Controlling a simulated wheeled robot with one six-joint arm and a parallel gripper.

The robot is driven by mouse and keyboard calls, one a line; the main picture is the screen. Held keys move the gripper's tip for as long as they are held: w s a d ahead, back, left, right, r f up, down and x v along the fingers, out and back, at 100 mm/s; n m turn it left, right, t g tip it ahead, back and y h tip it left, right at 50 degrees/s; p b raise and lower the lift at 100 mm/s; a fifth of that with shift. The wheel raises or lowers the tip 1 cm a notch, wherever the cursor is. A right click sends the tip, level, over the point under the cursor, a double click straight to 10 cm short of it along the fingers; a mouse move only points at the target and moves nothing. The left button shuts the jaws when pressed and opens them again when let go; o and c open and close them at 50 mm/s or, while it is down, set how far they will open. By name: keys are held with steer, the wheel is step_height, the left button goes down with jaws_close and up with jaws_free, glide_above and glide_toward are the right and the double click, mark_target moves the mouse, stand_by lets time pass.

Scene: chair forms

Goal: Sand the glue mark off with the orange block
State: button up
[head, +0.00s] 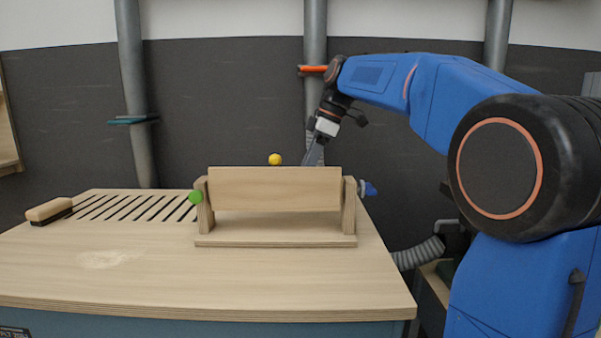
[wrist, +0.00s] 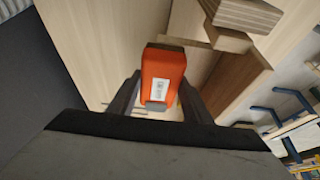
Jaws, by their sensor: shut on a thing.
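My gripper (wrist: 158,88) is shut on the orange block (wrist: 163,72), which has a white label and sits between the two fingers in the wrist view. In the head view my gripper (head: 313,154) points down behind the top edge of the tilting wooden panel (head: 274,189), right of its middle. The block is hidden there behind the panel. Whether the block touches anything cannot be told. No glue mark shows clearly on the panel's visible face. A pale smudge (head: 108,258) lies on the table top at the left; I cannot tell whether it is glue or dust.
The panel sits in a wooden stand (head: 275,240) with a green knob (head: 195,197) and a blue knob (head: 371,189). A yellow ball (head: 275,159) shows above the panel. A brush (head: 49,210) lies at the left by the slots (head: 135,207). The table's front (head: 200,285) is clear.

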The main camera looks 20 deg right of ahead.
steer(key=shift+w+a+f, duration=0.1)
steer(key=shift+w+a, duration=0.15)
steer(key=shift+a, duration=0.4)
steer(key=shift+w+a, duration=0.2)
steer(key=shift+a, duration=0.45)
steer(key=shift+d, duration=0.15)
steer(key=shift+s+d, duration=0.25)
steer(key=shift+d, duration=0.35)
steer(key=shift+s+d, duration=0.2)
steer(key=shift+d, duration=0.35)
steer(key=shift+a, duration=0.1)
steer(key=shift+w+a, duration=0.25)
steer(key=shift+a, duration=0.35)
steer(key=shift+w+a, duration=0.2)
steer(key=shift+a, duration=0.35)
steer(key=shift+s+d, duration=0.25)
steer(key=shift+d, duration=0.4)
steer(key=shift+s+d, duration=0.2)
steer(key=shift+d, duration=0.45)
